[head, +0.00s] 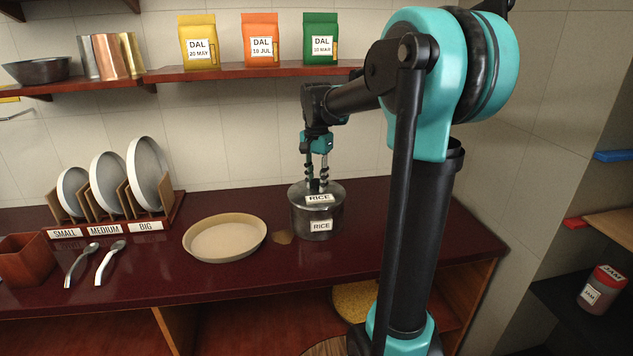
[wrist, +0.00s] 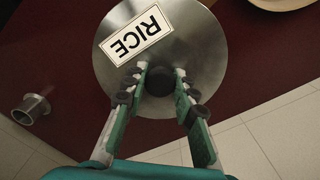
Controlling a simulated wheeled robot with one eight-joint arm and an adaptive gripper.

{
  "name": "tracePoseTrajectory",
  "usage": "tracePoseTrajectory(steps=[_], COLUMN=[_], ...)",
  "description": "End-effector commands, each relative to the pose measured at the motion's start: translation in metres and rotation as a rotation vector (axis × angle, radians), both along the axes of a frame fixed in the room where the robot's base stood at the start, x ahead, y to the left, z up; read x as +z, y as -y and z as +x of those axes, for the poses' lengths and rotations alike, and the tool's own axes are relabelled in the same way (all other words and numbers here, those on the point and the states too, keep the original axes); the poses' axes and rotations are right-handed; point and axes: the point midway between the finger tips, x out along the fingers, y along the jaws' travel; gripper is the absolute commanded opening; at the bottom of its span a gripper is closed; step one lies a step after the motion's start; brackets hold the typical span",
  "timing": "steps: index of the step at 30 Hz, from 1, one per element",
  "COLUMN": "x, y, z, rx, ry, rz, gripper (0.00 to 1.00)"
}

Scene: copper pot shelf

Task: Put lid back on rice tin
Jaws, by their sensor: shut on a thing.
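The rice tin (head: 302,222) is a round steel tin with a RICE label, upright on the dark red counter. Its steel lid (head: 296,190), also labelled RICE, is at the tin's top and looks level. I cannot tell whether it is fully seated. My gripper (head: 318,186) points down over the lid and is shut on its dark knob. In the wrist view the lid (wrist: 200,55) fills the middle and hides the tin below. The black knob (wrist: 159,81) sits between the two fingertips of my gripper (wrist: 160,80).
Two spoons (head: 108,262) and a plate rack (head: 120,222) are further left. A small metal vessel (wrist: 32,108) stands near the tiled wall. DAL packets (head: 262,40) stand on the shelf above.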

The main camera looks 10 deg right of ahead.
Motion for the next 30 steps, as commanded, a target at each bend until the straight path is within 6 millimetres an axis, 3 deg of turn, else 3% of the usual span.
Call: tracePoseTrajectory(steps=[10,11,16,30], x=[-0.0016,-0.0016,-0.0016,0.008], y=[0.0,0.0,0.0,0.0], z=[0.0001,0.0001,0.0001,0.0001], rx=[0.0,0.0,0.0,0.0], ry=[0.0,0.0,0.0,0.0], rz=[0.0,0.0,0.0,0.0], gripper=[0.0,0.3,0.51,0.51])
